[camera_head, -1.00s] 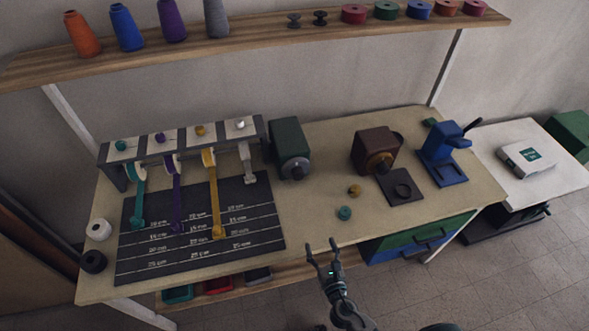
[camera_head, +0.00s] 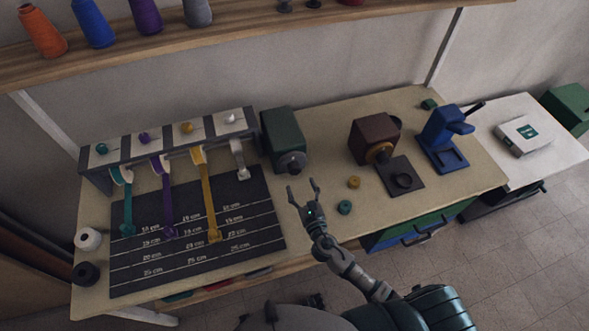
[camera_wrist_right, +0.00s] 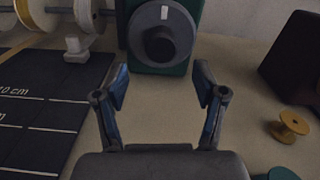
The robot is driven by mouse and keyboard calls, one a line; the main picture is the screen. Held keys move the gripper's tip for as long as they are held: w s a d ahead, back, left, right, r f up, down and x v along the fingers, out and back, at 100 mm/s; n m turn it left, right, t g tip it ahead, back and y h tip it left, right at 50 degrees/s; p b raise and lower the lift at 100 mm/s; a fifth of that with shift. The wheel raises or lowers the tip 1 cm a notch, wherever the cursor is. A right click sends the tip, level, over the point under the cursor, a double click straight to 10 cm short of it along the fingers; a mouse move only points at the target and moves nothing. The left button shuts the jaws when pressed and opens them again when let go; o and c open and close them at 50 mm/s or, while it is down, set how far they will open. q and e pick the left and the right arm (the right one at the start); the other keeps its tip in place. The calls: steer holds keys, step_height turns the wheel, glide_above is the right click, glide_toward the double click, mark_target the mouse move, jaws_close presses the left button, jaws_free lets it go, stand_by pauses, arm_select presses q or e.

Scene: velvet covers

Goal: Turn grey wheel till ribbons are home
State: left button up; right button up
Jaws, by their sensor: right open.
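The grey wheel (camera_wrist_right: 163,34) sits on the front of a dark green box (camera_head: 283,136), and it also shows in the head view (camera_head: 291,162). Four ribbons hang from a rack over a dark marked mat (camera_head: 150,262): teal (camera_head: 128,205), purple (camera_head: 167,205), yellow (camera_head: 207,200) and a short grey-white one (camera_head: 241,165). The yellow one reaches furthest down; the grey-white one stays near the rack. My right gripper (camera_head: 304,192) is open and empty, in front of the wheel and apart from it; its fingers (camera_wrist_right: 160,95) point at the wheel. My left gripper is not seen.
A brown machine (camera_head: 373,140) and a blue press (camera_head: 443,140) stand to the right. Yellow (camera_head: 353,182) and teal (camera_head: 344,207) spools lie near the front edge. White (camera_head: 88,239) and black (camera_head: 86,273) rolls sit at the left. A shelf (camera_head: 250,38) runs above.

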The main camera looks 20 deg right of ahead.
mark_target(296, 173)
steer(key=w, duration=0.6)
steer(key=shift+w+d, duration=0.1)
steer(key=shift+w, duration=0.6)
steer(key=c, duration=1.1)
